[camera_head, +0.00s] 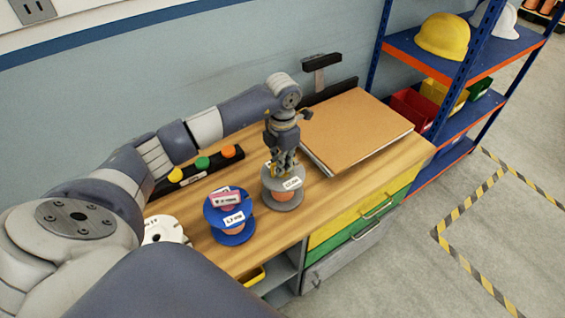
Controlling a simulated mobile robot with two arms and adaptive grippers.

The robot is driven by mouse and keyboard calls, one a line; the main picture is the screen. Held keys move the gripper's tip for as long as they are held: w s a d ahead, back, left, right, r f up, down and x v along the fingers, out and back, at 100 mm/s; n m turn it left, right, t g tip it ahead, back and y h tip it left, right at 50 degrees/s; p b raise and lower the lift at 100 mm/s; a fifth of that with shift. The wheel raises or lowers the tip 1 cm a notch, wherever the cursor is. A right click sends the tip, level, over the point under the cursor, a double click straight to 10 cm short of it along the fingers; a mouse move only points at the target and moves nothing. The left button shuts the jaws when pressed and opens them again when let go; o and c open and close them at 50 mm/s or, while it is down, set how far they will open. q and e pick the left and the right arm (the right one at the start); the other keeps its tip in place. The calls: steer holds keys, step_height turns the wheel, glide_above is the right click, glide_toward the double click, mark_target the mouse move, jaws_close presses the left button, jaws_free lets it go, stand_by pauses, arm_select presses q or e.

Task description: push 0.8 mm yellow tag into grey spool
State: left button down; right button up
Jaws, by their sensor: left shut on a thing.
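The grey spool (284,203) stands upright on the wooden bench, with a white label (292,183) on its front. My left gripper (283,173) points down right over its top flange. Its fingers are shut on the yellow tag, which is small and mostly hidden by them. I cannot tell how deep the tag sits in the spool. My right gripper is out of view.
A blue spool (232,239) with a pink tag (226,199) stands to the left, and a white spool (160,228) further left. A dark rack (227,159) holds yellow, green and orange pieces.

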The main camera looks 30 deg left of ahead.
arm_select(q)
steer(key=c, duration=1.7)
jaws_free()
steer(key=shift+f, duration=0.15)
steer(key=shift+o, duration=0.2)
step_height(320, 180, up, 12)
